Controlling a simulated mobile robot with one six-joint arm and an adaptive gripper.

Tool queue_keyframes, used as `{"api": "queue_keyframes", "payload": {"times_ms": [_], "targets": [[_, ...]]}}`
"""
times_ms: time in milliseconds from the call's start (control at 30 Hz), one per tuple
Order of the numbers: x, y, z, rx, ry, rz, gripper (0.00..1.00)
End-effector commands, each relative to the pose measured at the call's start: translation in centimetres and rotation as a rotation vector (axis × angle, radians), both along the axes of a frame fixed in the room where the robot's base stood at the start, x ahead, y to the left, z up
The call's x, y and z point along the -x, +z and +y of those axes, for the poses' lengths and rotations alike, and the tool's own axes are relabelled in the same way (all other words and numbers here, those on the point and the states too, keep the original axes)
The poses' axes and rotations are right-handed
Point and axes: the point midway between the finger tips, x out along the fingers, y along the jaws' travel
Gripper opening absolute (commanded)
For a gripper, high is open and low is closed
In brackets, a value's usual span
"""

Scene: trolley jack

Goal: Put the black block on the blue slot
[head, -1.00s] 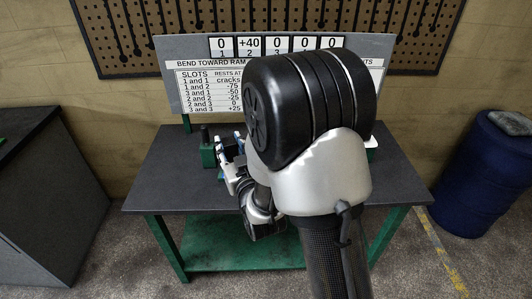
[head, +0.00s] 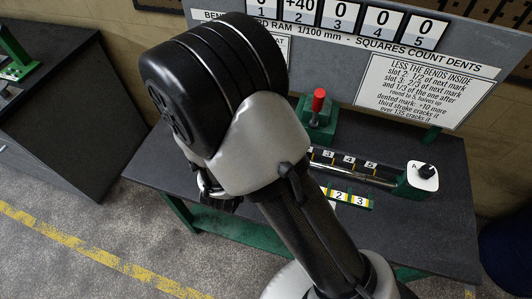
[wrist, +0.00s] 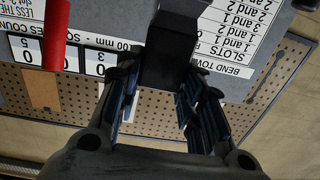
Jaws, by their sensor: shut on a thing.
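In the wrist view my gripper (wrist: 162,82) is shut on a black block (wrist: 170,52), with one blue-padded finger on each side of it. The block is held up in front of the grey board, and part of it is cut off by the top of the picture. In the head view my arm hides the block and most of the gripper. I cannot make out a blue slot in either view.
The dark table (head: 430,225) carries a green stand with a red handle (head: 318,101), a numbered rail (head: 345,160), yellow-marked number tags (head: 340,196) and a white box with a black knob (head: 421,176). The grey board (head: 340,60) stands behind. The table's right part is clear.

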Motion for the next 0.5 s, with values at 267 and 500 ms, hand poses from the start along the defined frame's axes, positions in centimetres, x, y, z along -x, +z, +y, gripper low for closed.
{"api": "queue_keyframes", "payload": {"times_ms": [267,500], "targets": [[1.0,-3.5,0.4,0.011,-0.021,0.001,0.0],[0.9,-9.5,0.4,0.009,-0.021,-0.001,0.0]]}}
